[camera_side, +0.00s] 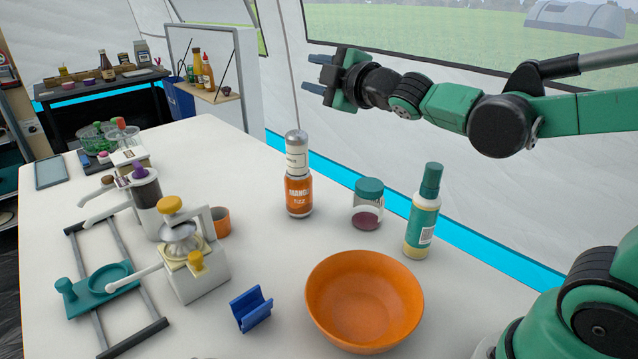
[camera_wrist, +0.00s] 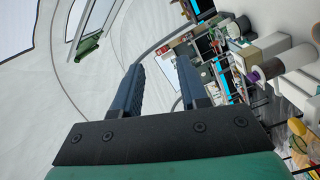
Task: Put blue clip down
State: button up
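The blue clip (camera_side: 250,308) lies on the white table near its front, just left of the orange bowl, with its open channel facing up. Nothing holds it. My gripper (camera_side: 318,73) is raised high above the far side of the table, well away from the clip. Its two dark blue fingers are apart with nothing between them. The wrist view also shows the gripper (camera_wrist: 160,66) open and empty. I cannot see the clip in the wrist view.
The orange bowl (camera_side: 364,300) stands right of the clip. A mango bottle (camera_side: 298,190), a teal-lidded jar (camera_side: 368,205) and a teal-capped bottle (camera_side: 423,215) stand behind. A juicer (camera_side: 190,255) and a teal rail stand (camera_side: 105,280) are left. Bare table (camera_side: 215,325) surrounds the clip.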

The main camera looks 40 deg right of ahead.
jog(key=s+a+f+m+g+y, duration=0.1)
jog(key=s+a+f+m+g, duration=0.1)
jog(key=s+f+m+g, duration=0.8)
jog(key=s+f+m, duration=0.2)
jog(key=s+f, duration=0.2)
jog(key=shift+a+f+m+g+y, duration=0.3)
jog(key=shift+a+f+m, duration=0.05)
jog(key=shift+m, duration=0.05)
